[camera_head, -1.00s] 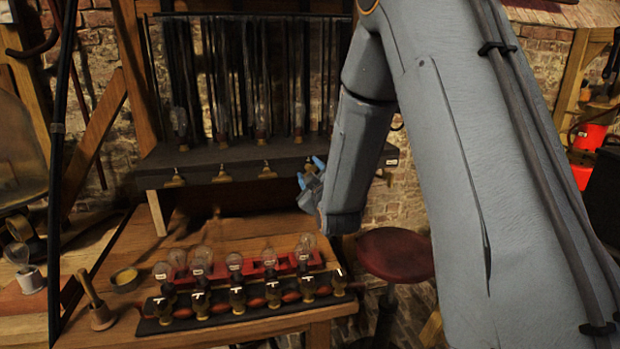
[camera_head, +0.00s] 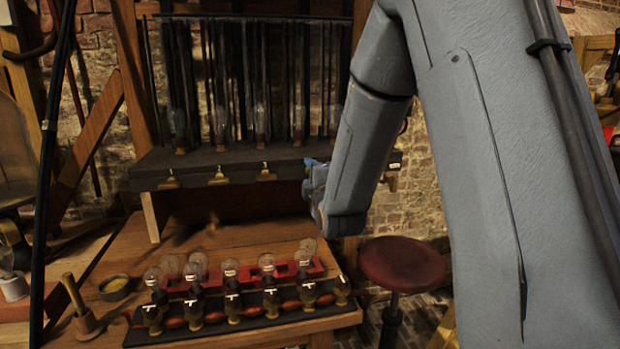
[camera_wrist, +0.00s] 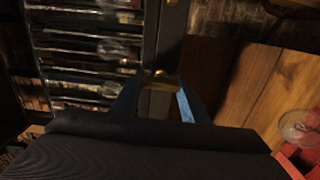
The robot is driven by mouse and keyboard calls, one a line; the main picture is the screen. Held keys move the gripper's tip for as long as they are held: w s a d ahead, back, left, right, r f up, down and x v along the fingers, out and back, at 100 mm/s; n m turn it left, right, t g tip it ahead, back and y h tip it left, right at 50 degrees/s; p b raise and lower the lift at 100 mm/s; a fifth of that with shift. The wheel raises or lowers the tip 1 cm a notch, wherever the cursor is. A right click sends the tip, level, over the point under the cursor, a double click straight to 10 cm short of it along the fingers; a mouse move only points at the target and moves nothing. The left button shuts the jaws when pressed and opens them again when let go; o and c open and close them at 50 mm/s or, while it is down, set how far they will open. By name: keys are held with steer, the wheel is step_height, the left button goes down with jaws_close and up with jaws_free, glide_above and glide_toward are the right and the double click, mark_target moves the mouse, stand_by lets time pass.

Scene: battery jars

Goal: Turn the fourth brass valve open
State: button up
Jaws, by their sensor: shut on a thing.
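A row of brass valves runs along the front of the dark shelf. In the head view three show left of my gripper: the first (camera_head: 168,181), the second (camera_head: 218,177) and the third (camera_head: 265,173). The fourth is hidden there behind my gripper (camera_head: 314,178). In the wrist view the blue fingers of my gripper (camera_wrist: 156,97) stand on both sides of a brass valve (camera_wrist: 157,82) and are shut on it. By its place in the row, this is the fourth valve. I cannot tell how far its handle is turned.
Glass jars and dark rods (camera_head: 260,120) stand on the shelf (camera_head: 235,158) above the valves. Below, a wooden bench (camera_head: 250,236) carries a dark rack (camera_head: 205,333) with several bulbs. A red stool (camera_head: 400,263) stands at the right of the bench.

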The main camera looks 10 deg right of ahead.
stand_by(0.4)
steer(key=o, duration=1.1)
steer(key=shift+c, duration=0.2)
steer(key=s+b, duration=0.2)
steer(key=s, duration=0.6)
